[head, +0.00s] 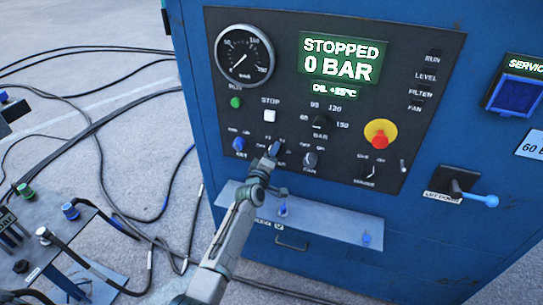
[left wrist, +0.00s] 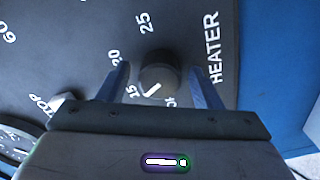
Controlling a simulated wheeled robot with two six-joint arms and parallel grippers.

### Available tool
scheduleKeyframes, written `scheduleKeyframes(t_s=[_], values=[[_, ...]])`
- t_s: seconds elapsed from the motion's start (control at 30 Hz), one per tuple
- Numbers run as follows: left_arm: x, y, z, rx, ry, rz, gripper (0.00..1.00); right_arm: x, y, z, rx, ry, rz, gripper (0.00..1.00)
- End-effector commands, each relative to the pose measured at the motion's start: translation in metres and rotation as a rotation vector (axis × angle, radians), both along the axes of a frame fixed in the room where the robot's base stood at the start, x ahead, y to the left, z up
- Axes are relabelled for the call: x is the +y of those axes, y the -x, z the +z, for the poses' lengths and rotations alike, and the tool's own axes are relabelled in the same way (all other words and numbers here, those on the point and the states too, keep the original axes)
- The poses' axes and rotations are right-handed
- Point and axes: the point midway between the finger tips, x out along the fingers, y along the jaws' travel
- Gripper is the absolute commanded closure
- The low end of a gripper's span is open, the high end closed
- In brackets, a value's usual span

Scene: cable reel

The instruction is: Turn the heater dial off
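The heater dial (left wrist: 158,70) is a round dark knob with a white pointer mark, on the dark panel. The HEATER label (left wrist: 211,48) is to its right in the left wrist view, with 15, 20 and 25 around it. The mark slants at the dial's lower side, near the 15 and a partly hidden word. My left gripper (left wrist: 162,85) is open, one finger on each side of the dial, with gaps showing. In the head view my left gripper (head: 273,152) is at the panel's lower row and covers the dial. My right gripper is not in view.
Other knobs (head: 310,160) and a red emergency button (head: 380,135) are to the right on the panel. The display (head: 340,58) reads STOPPED, 0 BAR. A grey ledge (head: 330,222) juts out below. Black cables (head: 120,170) lie on the floor at left.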

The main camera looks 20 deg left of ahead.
Motion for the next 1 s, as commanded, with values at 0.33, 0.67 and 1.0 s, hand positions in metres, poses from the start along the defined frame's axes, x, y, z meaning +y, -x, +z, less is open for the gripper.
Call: scheduleKeyframes(t_s=[0.33, 0.67, 1.0], values=[[0.001, 0.018, 0.001, 0.002, 0.000, 0.000, 0.41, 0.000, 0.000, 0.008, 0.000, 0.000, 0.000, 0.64], [0.003, 0.080, 0.000, 0.001, -0.001, 0.000, 0.41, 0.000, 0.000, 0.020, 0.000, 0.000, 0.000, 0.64], [0.004, 0.108, 0.000, 0.000, -0.001, 0.000, 0.41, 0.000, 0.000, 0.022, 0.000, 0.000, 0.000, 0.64]])
